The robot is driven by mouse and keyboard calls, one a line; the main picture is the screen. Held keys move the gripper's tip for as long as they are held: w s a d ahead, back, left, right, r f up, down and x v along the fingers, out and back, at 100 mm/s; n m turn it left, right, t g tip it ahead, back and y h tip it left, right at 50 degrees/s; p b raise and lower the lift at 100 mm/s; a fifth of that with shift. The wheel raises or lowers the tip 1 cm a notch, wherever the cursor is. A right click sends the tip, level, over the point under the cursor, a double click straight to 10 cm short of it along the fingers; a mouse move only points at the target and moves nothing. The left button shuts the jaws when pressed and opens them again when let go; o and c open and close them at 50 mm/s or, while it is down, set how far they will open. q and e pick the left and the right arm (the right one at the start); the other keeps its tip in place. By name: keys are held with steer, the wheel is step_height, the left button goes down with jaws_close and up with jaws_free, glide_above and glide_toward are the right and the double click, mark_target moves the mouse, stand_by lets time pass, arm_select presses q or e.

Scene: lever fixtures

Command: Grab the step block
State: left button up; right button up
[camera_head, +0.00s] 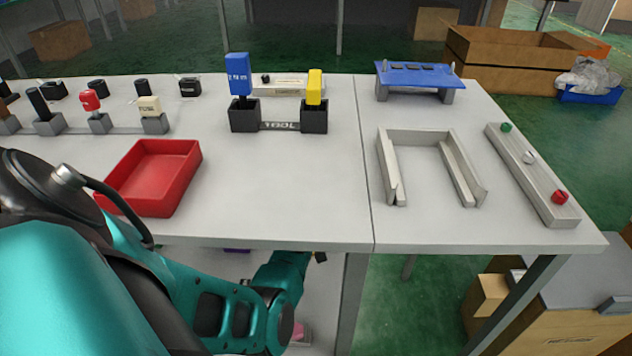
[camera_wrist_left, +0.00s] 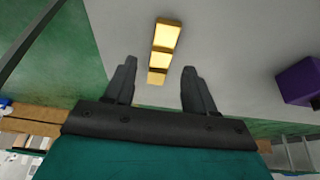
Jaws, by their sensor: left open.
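The step block (camera_wrist_left: 164,42) is yellow with several stepped faces and sits on a pale grey surface in the left wrist view. My left gripper (camera_wrist_left: 158,67) is open, with its two dark fingers apart. The block lies beyond the fingertips, and its near end shows in the gap between them. I see no contact between block and fingers. In the head view my left arm (camera_head: 284,280) reaches down at the table's front edge, and its gripper is largely hidden there. My right gripper is not in view.
A purple block (camera_wrist_left: 299,82) lies to the right in the left wrist view. In the head view the white table (camera_head: 290,205) overhangs a lower pale surface. It bears a red tray (camera_head: 152,180), lever fixtures (camera_head: 279,115), a grey U-shaped frame (camera_head: 424,138) and a blue stand (camera_head: 417,75).

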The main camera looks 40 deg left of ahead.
arm_select(q)
steer(key=shift+b+x, duration=0.3)
steer(key=shift+x, duration=0.6)
jaws_close()
